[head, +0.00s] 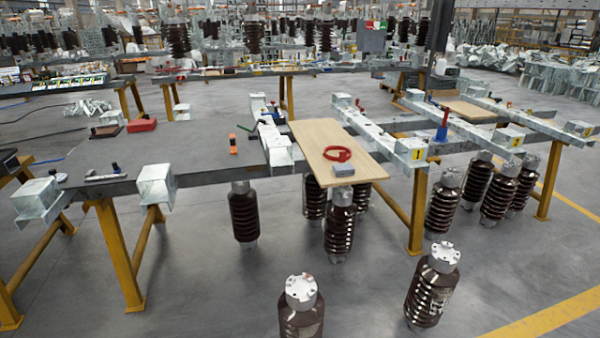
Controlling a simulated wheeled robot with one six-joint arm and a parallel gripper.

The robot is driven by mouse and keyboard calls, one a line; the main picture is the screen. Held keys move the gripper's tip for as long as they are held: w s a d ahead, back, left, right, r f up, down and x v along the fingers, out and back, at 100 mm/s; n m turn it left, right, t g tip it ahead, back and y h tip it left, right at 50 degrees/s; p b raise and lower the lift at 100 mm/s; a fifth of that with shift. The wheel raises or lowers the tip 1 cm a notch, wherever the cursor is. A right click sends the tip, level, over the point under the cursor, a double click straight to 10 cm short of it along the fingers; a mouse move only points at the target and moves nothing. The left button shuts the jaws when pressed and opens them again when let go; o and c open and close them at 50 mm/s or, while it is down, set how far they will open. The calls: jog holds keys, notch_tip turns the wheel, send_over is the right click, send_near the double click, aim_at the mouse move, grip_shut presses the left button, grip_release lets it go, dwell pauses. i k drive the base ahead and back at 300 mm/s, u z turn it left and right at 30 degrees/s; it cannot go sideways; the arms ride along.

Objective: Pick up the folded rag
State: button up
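A small grey, flat-topped bundle (343,170) lies near the front edge of a light wooden board (318,134). It looks like the folded rag, but it is too small here to be sure of cloth. A red ring-shaped item (338,153) lies on the board just behind it, very close; I cannot tell if they touch. My gripper is not in view.
The board rests across a grey steel beam frame on yellow legs (418,210). Brown ribbed insulators (243,215) stand below, and two more (432,285) stand on the floor in front. A blue cone-shaped item (442,130) stands to the right. Open floor lies front left.

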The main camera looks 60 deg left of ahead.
aim_at(344, 170)
jog(key=u, duration=2)
